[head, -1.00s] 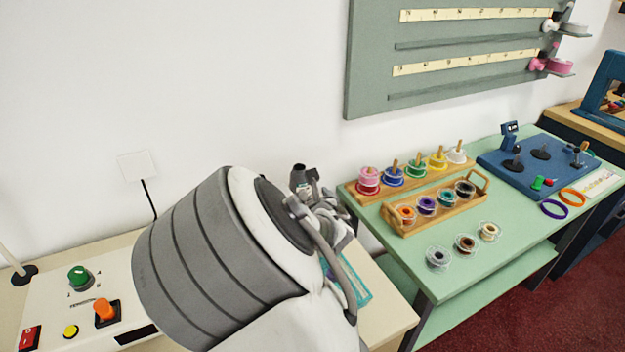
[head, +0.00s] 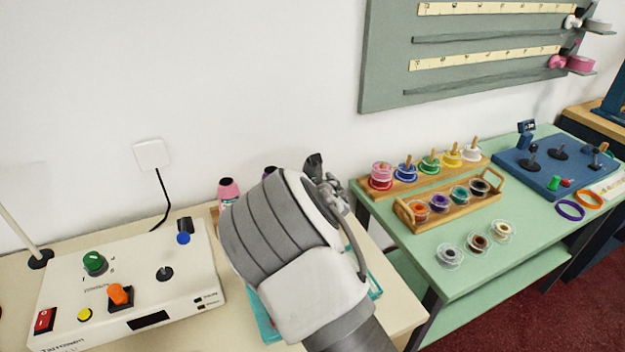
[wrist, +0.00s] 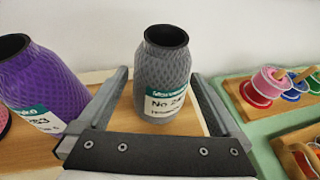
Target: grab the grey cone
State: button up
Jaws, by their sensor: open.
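The grey cone (wrist: 162,75) stands upright in the wrist view, with a white and teal label and a dark open top. In the head view only its dark upper part (head: 314,164) shows behind my arm. My gripper (wrist: 161,84) is open, with one finger on each side of the cone in the wrist view. I see no clear contact, and the cone's foot is partly hidden by the gripper body.
A purple cone (wrist: 45,85) stands close left of the gripper. A pink cone (head: 229,191) is further left. Spools on a wooden rack (wrist: 255,116) stand to the right on a green table (head: 405,248). The wall is close behind.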

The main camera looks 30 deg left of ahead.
jog(key=c, duration=1.5)
